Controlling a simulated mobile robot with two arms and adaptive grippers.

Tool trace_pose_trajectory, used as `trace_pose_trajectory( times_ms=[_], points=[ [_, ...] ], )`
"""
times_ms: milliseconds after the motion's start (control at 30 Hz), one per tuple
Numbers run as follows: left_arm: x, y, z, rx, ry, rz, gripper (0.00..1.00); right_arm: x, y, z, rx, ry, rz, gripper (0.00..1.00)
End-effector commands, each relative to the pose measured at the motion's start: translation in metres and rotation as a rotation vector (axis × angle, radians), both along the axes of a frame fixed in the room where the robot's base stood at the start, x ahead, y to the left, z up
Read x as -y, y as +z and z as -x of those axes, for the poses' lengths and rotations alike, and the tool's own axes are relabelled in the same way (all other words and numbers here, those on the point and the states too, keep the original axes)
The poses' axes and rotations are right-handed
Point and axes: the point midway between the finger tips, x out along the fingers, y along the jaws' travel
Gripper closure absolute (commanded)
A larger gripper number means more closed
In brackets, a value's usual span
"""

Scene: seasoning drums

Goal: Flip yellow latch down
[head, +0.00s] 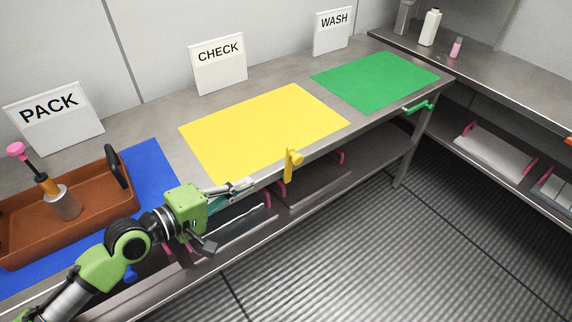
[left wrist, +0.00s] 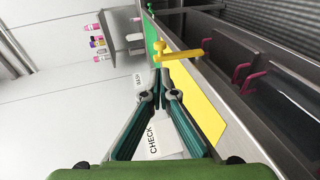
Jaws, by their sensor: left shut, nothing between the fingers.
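The yellow latch (head: 290,166) is at the table's front edge, beside the yellow mat (head: 262,130). Its bar stands roughly upright in the head view, with a small knob on its right side. It also shows in the left wrist view (left wrist: 182,57), just beyond my fingertips. My left gripper (head: 251,183) is shut and empty. It points right along the front edge, its tips a little left of the latch and apart from it in the head view. In the left wrist view its fingers (left wrist: 162,78) converge to a point. My right gripper is out of view.
A brown tray (head: 104,211) with a pink-topped bottle stands on the blue mat (head: 152,157). The green mat (head: 375,80) has a green latch (head: 418,108) at its edge. A lower shelf with pink handles (head: 341,157) runs underneath. The floor in front is clear.

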Motion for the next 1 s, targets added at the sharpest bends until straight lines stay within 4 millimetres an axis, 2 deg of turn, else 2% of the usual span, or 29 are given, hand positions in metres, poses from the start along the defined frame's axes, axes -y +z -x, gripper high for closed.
trace_pose_trajectory(
  times_ms=[167, 700, 1000],
  points=[
    [0.009, -0.001, -0.009, 0.002, 0.001, 0.002, 1.00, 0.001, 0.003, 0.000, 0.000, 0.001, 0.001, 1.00],
    [0.082, -0.026, -0.081, 0.003, -0.001, -0.001, 1.00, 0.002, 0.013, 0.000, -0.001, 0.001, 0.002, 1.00],
    [0.096, -0.033, -0.095, 0.001, 0.000, -0.002, 1.00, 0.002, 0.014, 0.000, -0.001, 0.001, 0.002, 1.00]
  ],
)
